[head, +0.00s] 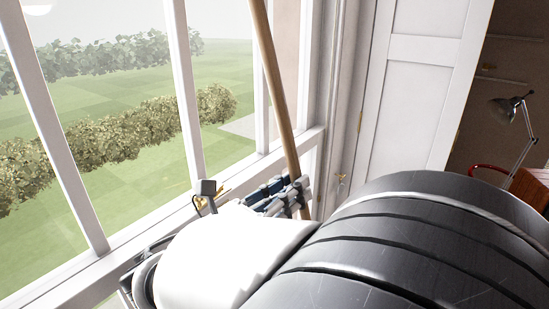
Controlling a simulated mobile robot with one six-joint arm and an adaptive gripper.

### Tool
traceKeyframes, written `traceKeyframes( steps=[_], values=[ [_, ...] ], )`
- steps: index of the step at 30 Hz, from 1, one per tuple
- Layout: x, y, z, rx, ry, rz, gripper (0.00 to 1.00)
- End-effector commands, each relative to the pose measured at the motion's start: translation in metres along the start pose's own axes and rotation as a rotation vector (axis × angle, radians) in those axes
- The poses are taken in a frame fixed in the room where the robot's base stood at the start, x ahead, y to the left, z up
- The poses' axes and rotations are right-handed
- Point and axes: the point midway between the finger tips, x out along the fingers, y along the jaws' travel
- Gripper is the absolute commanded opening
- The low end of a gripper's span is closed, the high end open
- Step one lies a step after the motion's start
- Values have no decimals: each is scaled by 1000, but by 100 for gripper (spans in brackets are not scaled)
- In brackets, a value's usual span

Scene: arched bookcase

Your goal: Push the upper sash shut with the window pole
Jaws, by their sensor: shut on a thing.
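The wooden window pole (276,80) rises from my gripper, tilted a little to the left, and runs out of the top of the head view. My gripper (301,192) is shut on the pole near its visible lower part. The pole's tip is out of view, so I cannot tell whether it touches a sash. The window (187,95) fills the left and middle, with white glazing bars and a lawn and hedges behind the glass. The pole stands in front of its right part. The upper sash's top edge is out of view.
A desk lamp (515,110) and a reddish-brown wooden piece (531,187) are at the far right. My arm covers the lower middle and right.

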Motion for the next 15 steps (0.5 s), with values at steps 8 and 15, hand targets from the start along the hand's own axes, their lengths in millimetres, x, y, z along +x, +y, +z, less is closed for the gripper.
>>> traceKeyframes(
  steps=[8, 15],
  values=[
    [2, -2, 10, 7, -4, -1, 0],
    [2, -2, 12, 9, -8, -1, 0]
  ],
)
